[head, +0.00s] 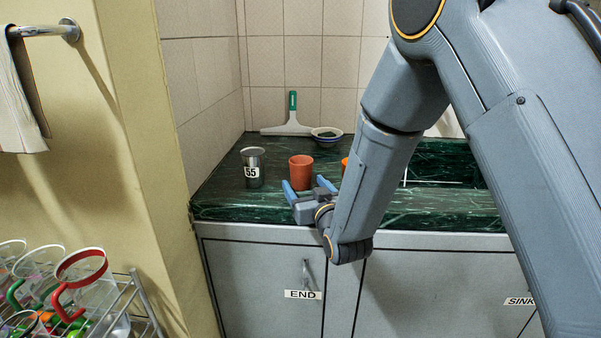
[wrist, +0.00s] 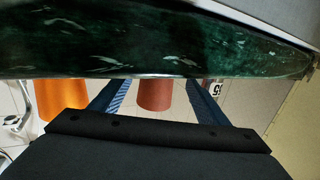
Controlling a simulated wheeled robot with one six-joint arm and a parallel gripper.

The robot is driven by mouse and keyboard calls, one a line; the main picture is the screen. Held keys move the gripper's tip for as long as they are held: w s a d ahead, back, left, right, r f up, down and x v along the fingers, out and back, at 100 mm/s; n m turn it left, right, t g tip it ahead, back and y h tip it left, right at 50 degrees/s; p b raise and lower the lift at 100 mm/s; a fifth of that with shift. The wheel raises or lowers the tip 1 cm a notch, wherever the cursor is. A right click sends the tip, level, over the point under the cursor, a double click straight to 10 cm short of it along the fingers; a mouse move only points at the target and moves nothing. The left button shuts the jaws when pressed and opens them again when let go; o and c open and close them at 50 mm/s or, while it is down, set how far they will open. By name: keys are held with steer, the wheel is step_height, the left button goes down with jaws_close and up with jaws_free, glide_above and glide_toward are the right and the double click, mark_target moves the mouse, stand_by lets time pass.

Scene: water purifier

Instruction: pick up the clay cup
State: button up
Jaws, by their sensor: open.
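The clay cup (head: 301,171), reddish-brown, stands upright on the green marble counter in the head view. In the wrist view the clay cup (wrist: 155,95) shows between my two fingers, with a gap on each side. My gripper (head: 308,186) is open and empty, in front of the cup near the counter's front edge. My gripper's fingers also show in the wrist view (wrist: 155,98). Whether the fingertips reach beside the cup is hard to tell.
A steel cup marked 55 (head: 253,168) stands left of the clay cup. A brighter orange cup (wrist: 61,98) stands on the other side, mostly hidden by my arm in the head view. A bowl (head: 326,135) and a squeegee (head: 290,122) are behind. The counter (head: 222,190) is clear at far left.

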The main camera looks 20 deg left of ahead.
mark_target(305, 181)
steer(key=x, duration=0.3)
steer(key=shift+w+r, duration=0.25)
steer(key=shift+w, duration=0.15)
steer(key=shift+w+a, duration=0.4)
steer(key=shift+w, duration=0.15)
steer(key=shift+c, duration=0.4)
steer(key=c, duration=1.2)
